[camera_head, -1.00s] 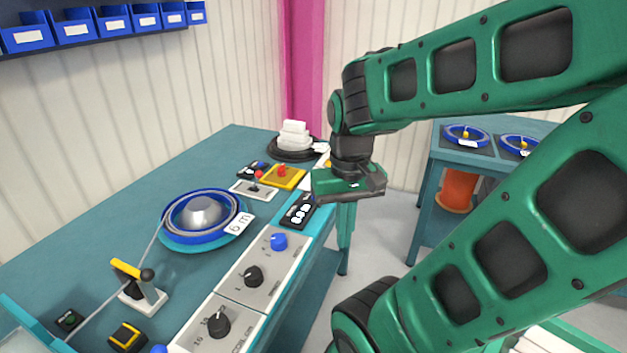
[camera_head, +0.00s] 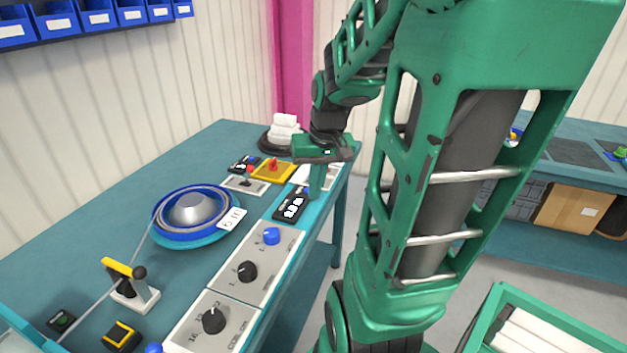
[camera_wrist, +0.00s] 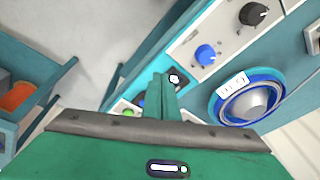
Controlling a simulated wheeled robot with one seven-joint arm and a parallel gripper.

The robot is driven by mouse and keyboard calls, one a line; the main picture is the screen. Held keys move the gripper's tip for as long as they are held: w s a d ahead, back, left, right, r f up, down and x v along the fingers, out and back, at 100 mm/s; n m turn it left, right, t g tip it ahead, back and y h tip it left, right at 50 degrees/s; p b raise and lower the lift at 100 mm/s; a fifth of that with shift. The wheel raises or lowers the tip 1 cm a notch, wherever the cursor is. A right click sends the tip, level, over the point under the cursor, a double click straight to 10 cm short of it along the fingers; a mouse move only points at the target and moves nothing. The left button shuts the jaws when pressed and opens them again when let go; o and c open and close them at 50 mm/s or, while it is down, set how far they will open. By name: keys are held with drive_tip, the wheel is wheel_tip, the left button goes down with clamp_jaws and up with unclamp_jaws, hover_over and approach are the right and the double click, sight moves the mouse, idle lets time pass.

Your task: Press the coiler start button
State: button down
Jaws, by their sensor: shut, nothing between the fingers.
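My gripper (camera_head: 316,192) is shut and empty, with its fingers pointing down over the right edge of the bench, just beside a black display box (camera_head: 291,204). In the wrist view the gripper's fingertips (camera_wrist: 162,78) overlap that box (camera_wrist: 177,77) from above; I cannot tell if they touch it. A green round button (camera_wrist: 126,113) shows left of the fingers in the wrist view, partly hidden. A small black box with a green button (camera_head: 62,319) sits at the bench's near left. I cannot tell which one is the coiler start button.
The coiler (camera_head: 193,213) with its blue coil and tag stands on the bench (camera_head: 170,165). A panel with a blue knob (camera_head: 271,236) and black knobs runs along the right edge. A yellow box with a red button (camera_head: 273,168) is behind. A lever (camera_head: 130,285) stands in front.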

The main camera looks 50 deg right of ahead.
drive_tip(key=w+d+m+t, duration=0.2)
drive_tip(key=w+d+t, duration=0.4)
drive_tip(key=w+d, duration=0.8)
drive_tip(key=shift+d+r+m+t, duration=0.15)
drive_tip(key=shift+d+m+t, duration=0.2)
drive_tip(key=shift+d, duration=1.65)
drive_tip(key=shift+f, duration=4.4)
drive_tip(key=shift+s+f, duration=0.1)
drive_tip(key=shift+f, duration=0.1)
drive_tip(key=shift+f, duration=0.2)
